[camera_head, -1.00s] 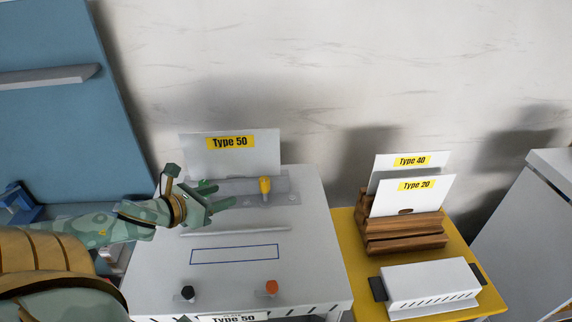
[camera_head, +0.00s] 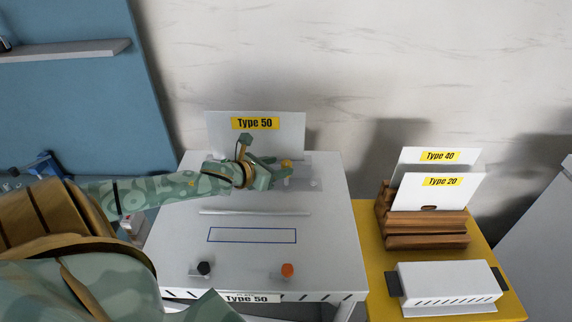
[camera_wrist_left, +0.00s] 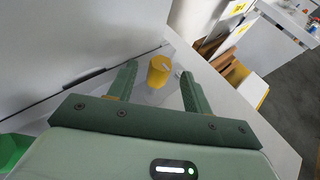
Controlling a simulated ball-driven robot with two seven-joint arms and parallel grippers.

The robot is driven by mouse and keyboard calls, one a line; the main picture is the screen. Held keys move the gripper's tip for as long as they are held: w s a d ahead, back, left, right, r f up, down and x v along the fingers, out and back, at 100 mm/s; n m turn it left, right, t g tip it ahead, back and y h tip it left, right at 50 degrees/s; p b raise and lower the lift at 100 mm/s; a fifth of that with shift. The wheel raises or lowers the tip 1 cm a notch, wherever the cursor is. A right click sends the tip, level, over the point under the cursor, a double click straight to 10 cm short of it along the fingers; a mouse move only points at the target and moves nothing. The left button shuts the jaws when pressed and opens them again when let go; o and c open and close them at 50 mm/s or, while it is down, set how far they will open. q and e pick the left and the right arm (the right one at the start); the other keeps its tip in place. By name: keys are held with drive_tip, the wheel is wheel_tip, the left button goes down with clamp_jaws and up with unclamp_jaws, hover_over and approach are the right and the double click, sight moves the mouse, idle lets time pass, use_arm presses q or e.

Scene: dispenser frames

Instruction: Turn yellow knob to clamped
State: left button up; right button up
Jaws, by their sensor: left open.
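The yellow knob (camera_head: 286,164) stands on a grey plate at the back of the white dispenser table (camera_head: 250,262), in front of the Type 50 card (camera_head: 255,132). In the left wrist view the yellow knob (camera_wrist_left: 159,71) lies between the two green fingers, near their tips. My left gripper (camera_head: 284,173) is open around the knob, and I see a gap between the fingers and the knob in the wrist view. In the head view the fingers partly hide the knob. My right gripper is not in view.
A black knob (camera_head: 204,268) and an orange knob (camera_head: 288,270) are at the table's front. A yellow table (camera_head: 372,240) on the right holds a wooden card rack (camera_head: 425,228) and a white box (camera_head: 447,284). A blue panel (camera_head: 70,95) stands at left.

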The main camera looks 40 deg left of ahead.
sight(283, 165)
use_arm(q)
drive_tip(key=x, duration=0.4)
drive_tip(key=c, duration=1)
drive_tip(key=shift+d, duration=0.1)
